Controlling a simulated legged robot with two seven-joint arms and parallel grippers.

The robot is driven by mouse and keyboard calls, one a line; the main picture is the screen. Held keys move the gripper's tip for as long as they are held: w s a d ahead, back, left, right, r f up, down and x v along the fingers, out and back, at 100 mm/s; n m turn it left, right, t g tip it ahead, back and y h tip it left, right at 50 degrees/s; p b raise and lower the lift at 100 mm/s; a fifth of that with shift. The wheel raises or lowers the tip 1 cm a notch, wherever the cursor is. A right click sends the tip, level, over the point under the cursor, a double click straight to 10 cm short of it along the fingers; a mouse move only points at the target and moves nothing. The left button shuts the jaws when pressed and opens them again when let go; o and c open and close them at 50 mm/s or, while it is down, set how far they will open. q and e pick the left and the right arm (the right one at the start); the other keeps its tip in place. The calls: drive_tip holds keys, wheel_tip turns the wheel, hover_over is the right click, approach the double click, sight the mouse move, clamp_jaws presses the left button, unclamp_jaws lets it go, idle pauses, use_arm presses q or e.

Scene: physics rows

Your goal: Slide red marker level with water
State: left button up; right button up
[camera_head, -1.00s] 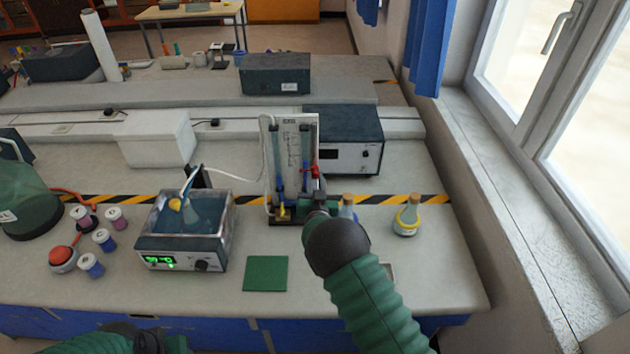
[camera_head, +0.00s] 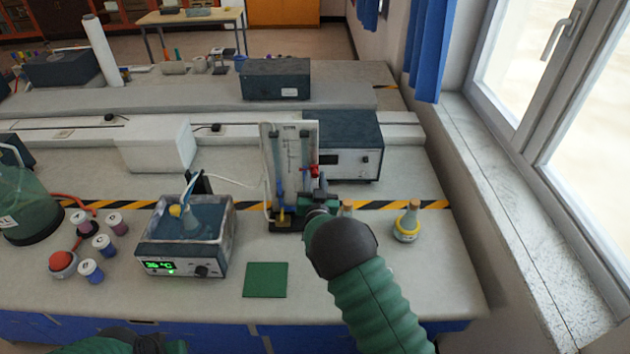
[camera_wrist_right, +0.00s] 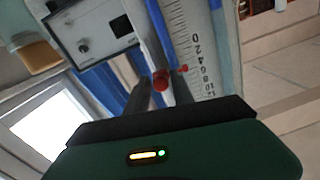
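A glass-tube stand with a white scale board (camera_head: 302,145) stands mid-bench, with blue liquid (camera_head: 280,182) low in its tube. The red marker (camera_head: 316,172) is at the board's right edge; it also shows in the right wrist view (camera_wrist_right: 161,80), beside the printed scale (camera_wrist_right: 195,50). My right gripper (camera_head: 318,190) is at the stand's right side, partly hidden by my own arm. In the wrist view its two dark fingers (camera_wrist_right: 160,92) lie either side of the marker; contact is unclear. My left gripper (camera_head: 150,341) is at the bottom edge, fingers not clear.
A water bath (camera_head: 185,262) with a flask stands left of the stand. A dark instrument box (camera_head: 350,145) is behind. A green pad (camera_head: 265,280) lies in front, with clear bench around it.

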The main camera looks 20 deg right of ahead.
drive_tip(key=shift+o, duration=1.1)
drive_tip(key=b+v, duration=0.2)
drive_tip(key=v, duration=1.4)
drive_tip(key=shift+s+a+b, duration=0.2)
drive_tip(key=shift+s+b, duration=0.15)
drive_tip(key=shift+f, duration=0.1)
